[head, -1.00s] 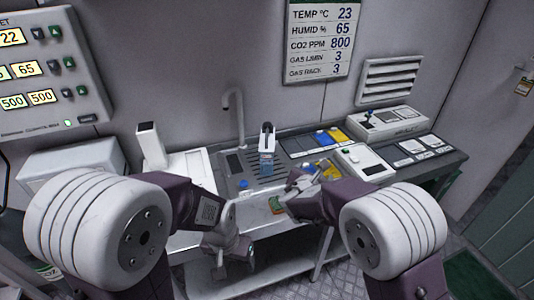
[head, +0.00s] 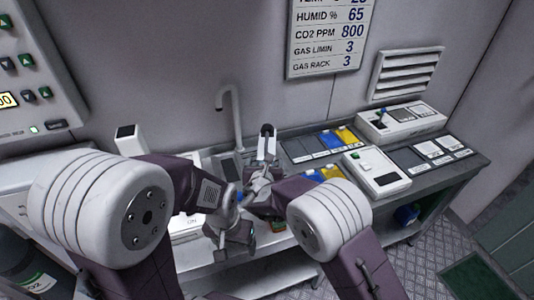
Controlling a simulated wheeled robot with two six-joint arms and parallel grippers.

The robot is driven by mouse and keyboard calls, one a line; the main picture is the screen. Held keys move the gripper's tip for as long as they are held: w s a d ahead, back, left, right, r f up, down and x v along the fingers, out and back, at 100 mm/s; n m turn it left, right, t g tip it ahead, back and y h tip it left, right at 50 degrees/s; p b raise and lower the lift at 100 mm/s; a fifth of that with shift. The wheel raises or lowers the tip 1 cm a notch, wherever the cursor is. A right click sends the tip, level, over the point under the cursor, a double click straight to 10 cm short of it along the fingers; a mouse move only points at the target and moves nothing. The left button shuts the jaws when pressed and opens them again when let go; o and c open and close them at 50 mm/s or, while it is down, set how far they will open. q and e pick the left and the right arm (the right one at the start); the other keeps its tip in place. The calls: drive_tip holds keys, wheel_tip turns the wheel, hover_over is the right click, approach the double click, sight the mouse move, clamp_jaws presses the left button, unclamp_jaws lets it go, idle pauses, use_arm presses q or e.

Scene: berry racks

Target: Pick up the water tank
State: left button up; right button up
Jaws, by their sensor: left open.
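A slim clear container with a black handle (head: 267,143), likely the water tank, stands upright on the counter near the tap. Its lower part is hidden behind my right gripper. My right gripper (head: 258,182) is just in front of the container; I cannot tell whether it touches it or how its fingers stand. My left gripper (head: 234,240) is open, pointing down in front of the counter, below and left of the right one. It appears empty.
A tap (head: 232,112) rises behind the sink. Blue and yellow packets (head: 338,137) lie on the counter to the right, with a white device (head: 377,174) in front of them. A wall vent (head: 407,72) is above. A gas cylinder (head: 22,265) stands at the lower left.

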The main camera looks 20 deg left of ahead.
drive_tip(key=shift+w+f, duration=0.25)
drive_tip(key=shift+w, duration=0.3)
drive_tip(key=p+x, duration=0.1)
drive_tip(key=x, duration=0.3)
drive_tip(key=shift+w+f+p, duration=0.1)
drive_tip(key=shift+w+p, duration=0.2)
drive_tip(key=shift+w+f, duration=0.1)
drive_tip(key=shift+w, duration=0.05)
drive_tip(key=shift+c, duration=0.7)
drive_tip(key=c, duration=0.5)
clamp_jaws()
